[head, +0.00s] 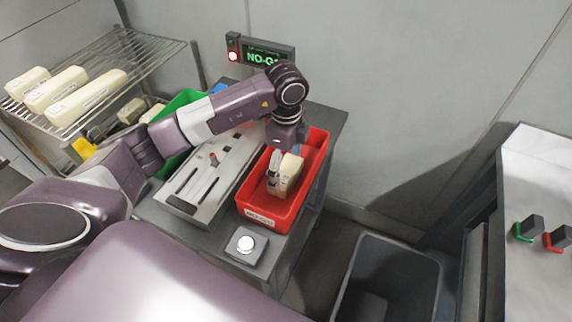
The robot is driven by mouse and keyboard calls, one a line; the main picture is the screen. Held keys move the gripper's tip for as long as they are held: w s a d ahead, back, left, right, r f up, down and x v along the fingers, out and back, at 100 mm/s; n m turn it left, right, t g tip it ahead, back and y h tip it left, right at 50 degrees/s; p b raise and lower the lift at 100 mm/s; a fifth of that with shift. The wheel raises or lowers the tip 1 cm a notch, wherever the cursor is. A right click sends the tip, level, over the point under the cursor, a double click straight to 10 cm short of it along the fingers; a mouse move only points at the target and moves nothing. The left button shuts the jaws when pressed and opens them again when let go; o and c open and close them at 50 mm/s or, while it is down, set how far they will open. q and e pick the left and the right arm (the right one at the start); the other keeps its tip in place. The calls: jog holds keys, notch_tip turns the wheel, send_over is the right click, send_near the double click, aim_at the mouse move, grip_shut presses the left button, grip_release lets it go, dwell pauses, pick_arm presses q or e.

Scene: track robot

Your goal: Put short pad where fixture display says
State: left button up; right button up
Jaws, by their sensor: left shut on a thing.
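The fixture display (262,56) on the back wall is lit green and reads "NO-G", its last part hidden behind my left arm; a red lamp glows at its left. My left gripper (279,177) points down inside the red bin (265,219) and is shut on a short cream pad (290,174). The pad is within the bin's walls; I cannot tell whether it touches the bottom. A green bin (181,108) stands left of the fixture, partly hidden by my left arm. My right gripper is not in view.
A grey fixture tray (166,199) with slots and tools lies left of the red bin. A push button box (246,245) sits at the table's front. A wire rack (140,50) holds several cream pads. A grey waste bin (430,262) stands on the floor at right.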

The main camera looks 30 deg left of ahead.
aim_at(286, 169)
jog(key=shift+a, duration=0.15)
pick_arm(q)
jog(key=shift+f, duration=0.1)
jog(key=o, duration=1)
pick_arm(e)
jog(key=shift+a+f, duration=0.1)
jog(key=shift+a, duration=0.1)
pick_arm(q)
jog(key=shift+r, duration=0.35)
notch_tip(286, 169, up, 12)
jog(key=shift+f+b, duration=0.15)
jog(key=shift+b, duration=0.7)
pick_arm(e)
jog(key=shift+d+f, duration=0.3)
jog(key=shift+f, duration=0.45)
